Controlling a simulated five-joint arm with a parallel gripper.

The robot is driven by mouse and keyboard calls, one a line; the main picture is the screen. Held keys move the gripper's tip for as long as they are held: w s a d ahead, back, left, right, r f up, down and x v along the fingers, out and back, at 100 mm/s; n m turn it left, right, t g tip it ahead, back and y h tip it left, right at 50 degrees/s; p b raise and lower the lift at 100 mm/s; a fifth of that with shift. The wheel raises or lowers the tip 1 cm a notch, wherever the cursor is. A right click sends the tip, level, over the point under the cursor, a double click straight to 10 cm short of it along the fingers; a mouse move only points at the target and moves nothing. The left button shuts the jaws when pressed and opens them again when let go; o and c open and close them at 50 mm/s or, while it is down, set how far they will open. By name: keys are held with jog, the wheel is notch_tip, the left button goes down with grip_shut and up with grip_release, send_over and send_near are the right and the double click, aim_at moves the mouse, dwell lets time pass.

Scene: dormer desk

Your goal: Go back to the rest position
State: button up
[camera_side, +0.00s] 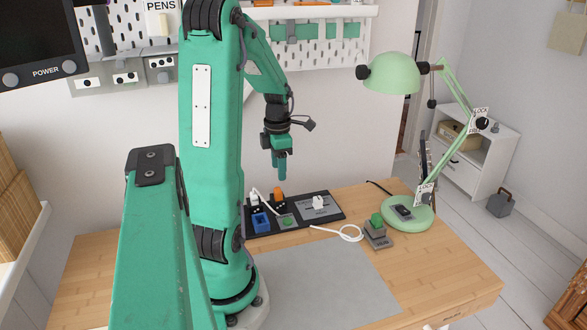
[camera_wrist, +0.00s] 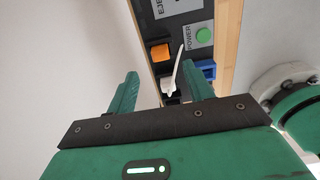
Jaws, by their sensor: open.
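My gripper (camera_side: 280,168) hangs pointing down in the air above the back of the wooden desk, apart from everything below it. In the wrist view its two green fingers (camera_wrist: 164,88) stand well apart with nothing held between them. Below is a black panel (camera_side: 332,209) with an orange switch (camera_side: 278,194), a green button (camera_side: 287,221) and a blue part (camera_side: 260,221). The wrist view shows the orange switch (camera_wrist: 160,52), the green button (camera_wrist: 204,35) beside the word POWER, and the blue part (camera_wrist: 207,70) beyond the fingers.
A white cable (camera_side: 335,230) runs from the panel across the desk. A small grey block with a green top (camera_side: 377,232) stands right of it. A green lamp (camera_side: 406,212) stands at the right, its head raised. A grey mat (camera_side: 325,285) lies bare in front. A pegboard (camera_side: 330,50) hangs behind.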

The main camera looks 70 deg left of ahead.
jog(key=w+d+r+m+t+y, duration=0.1)
jog(key=w+d+r+m, duration=0.25)
jog(key=d+m, duration=0.4)
jog(key=w+d+r+m+t, duration=0.1)
jog(key=w+d+r+m, duration=0.2)
jog(key=d+r+m, duration=0.35)
jog(key=s+d+r+m+t, duration=0.1)
jog(key=d+m, duration=0.7)
jog(key=m, duration=0.3)
jog(key=s+d+r+m+t+h, duration=0.1)
jog(key=s+d+m+t, duration=0.1)
jog(key=d+m, duration=0.6)
jog(key=m, duration=0.3)
jog(key=shift+s+r+t, duration=0.25)
jog(key=shift+r+t, duration=0.05)
jog(key=shift+r, duration=0.1)
